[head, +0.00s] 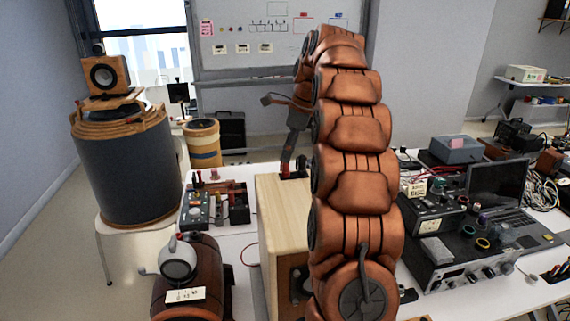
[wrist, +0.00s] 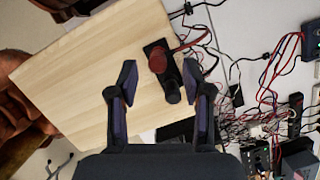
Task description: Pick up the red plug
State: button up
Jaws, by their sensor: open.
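A red round piece, likely the red plug (wrist: 157,63), shows in the wrist view at one end of a dark block on a pale wooden top (wrist: 85,75). A black round piece (wrist: 172,96) sits beside it, nearer my gripper. My gripper (wrist: 160,76) is open, with one finger on each side of these pieces and nothing visibly held. The gap in height between fingertips and plug cannot be told. In the head view the wooden box (head: 273,215) stands behind my arm, and my gripper (head: 292,170) is low at its far end. The plug cannot be made out there.
Loose cables (wrist: 235,105) and electronics crowd the right of the wrist view. In the head view a laptop (head: 498,190) and instruments (head: 470,245) fill the right table. A control box (head: 206,205) and a barrel-like device (head: 192,280) stand left of the wooden box.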

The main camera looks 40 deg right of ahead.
aim_at(286, 166)
jog(key=shift+p+x, duration=0.55)
jog(key=shift+x, duration=1.15)
jog(key=shift+s, duration=0.1)
jog(key=shift+c, duration=0.4)
grip_shut()
